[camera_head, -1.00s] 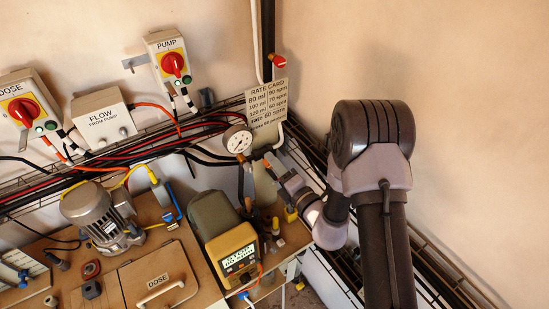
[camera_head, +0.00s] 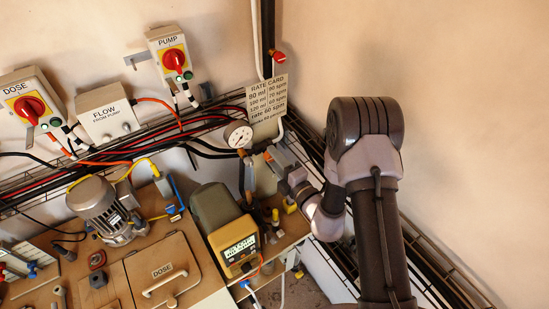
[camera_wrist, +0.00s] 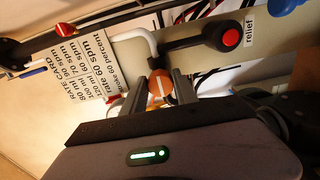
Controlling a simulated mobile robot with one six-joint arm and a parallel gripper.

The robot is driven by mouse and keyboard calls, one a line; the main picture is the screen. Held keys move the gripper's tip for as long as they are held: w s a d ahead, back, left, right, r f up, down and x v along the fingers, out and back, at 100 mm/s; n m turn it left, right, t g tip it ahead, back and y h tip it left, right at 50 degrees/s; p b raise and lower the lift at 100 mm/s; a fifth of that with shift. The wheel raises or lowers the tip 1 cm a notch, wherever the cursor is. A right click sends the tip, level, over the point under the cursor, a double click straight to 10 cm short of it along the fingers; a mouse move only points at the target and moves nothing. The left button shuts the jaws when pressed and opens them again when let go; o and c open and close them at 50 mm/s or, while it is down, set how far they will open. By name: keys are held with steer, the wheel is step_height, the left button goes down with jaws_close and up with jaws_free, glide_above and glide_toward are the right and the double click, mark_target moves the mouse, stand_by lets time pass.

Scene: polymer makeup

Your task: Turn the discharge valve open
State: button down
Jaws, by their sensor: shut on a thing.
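A round orange valve knob with a pale stripe (camera_wrist: 160,86) sits between the two fingers of my gripper (camera_wrist: 160,95) in the wrist view. The fingers are closed on its two sides. The stripe runs roughly along the fingers' direction. In the head view my gripper (camera_head: 265,153) reaches in from the right, just right of and below the round pressure gauge (camera_head: 238,134). The knob is small there and mostly hidden by my gripper. No label on this knob is readable.
A black handle with a red end (camera_wrist: 229,38) by a "relief" label lies just beyond the knob. The rate card (camera_head: 267,98) hangs behind. A yellow-fronted pump unit (camera_head: 235,245) stands below my gripper. Cables and wire racks run along the wall.

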steer(key=c, duration=1)
jaws_free()
steer(key=shift+s, duration=0.1)
steer(key=b+v, duration=0.1)
steer(key=v, duration=1.6)
steer(key=shift+d+b, duration=0.2)
steer(key=shift+b, duration=0.1)
